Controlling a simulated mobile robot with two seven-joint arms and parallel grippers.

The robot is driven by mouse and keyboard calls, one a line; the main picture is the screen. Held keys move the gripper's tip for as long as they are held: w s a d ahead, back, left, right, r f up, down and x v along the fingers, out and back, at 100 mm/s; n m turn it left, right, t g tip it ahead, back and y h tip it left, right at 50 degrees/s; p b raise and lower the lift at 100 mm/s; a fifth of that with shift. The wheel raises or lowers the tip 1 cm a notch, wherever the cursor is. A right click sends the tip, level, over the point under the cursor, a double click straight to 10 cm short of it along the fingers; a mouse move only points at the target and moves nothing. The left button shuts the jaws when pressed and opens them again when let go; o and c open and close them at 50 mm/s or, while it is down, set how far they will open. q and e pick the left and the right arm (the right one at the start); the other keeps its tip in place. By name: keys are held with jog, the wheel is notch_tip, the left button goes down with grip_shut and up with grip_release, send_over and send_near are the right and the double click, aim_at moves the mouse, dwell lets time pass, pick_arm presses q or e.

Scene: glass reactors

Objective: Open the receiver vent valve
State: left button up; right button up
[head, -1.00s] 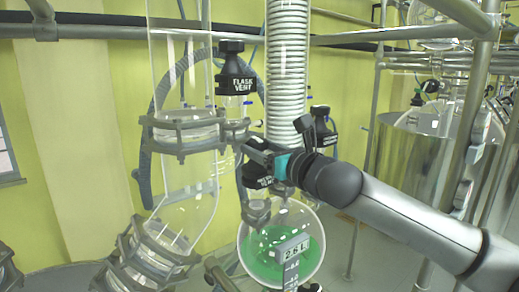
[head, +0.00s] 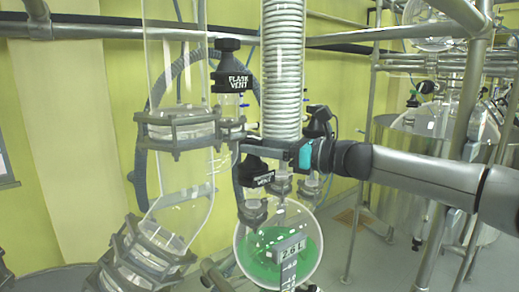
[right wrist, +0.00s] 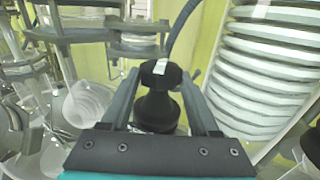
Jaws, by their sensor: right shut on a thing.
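The receiver vent valve has a black knob (head: 256,175) with a white label, partly legible, above the round receiver flask (head: 262,262) that holds green liquid. My right gripper (head: 262,150) reaches in from the right and is shut on this knob. In the right wrist view the black knob (right wrist: 158,100) sits between the two fingers of my right gripper (right wrist: 160,85), its white mark facing up. The valve stem and seat are hidden there. My left gripper is not in view.
A second black knob labelled FLASK VENT (head: 231,70) stands up and left of my gripper. The coiled glass condenser (head: 283,75) rises close behind it. Another black valve (head: 318,120) is just right of the condenser. Metal rails (head: 350,38) and steel vessels (head: 400,185) stand at the right.

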jog(key=shift+w+r+n+g+y, duration=0.1)
jog(key=shift+n+g+y, duration=0.2)
jog(key=shift+n+g, duration=0.35)
jog(key=o, duration=1.4)
jog(key=shift+m+t, duration=0.65)
jog(key=shift+s+m+t+h+p, duration=0.2)
jog(key=shift+m+t+h+p, duration=0.35)
jog(key=shift+m+t+h, duration=0.65)
jog(key=shift+s+a+f+m+t+h, duration=0.1)
jog(key=shift+a+f+m+t+h, duration=0.1)
jog(key=shift+m+t+h, duration=0.6)
jog(key=shift+t, duration=0.3)
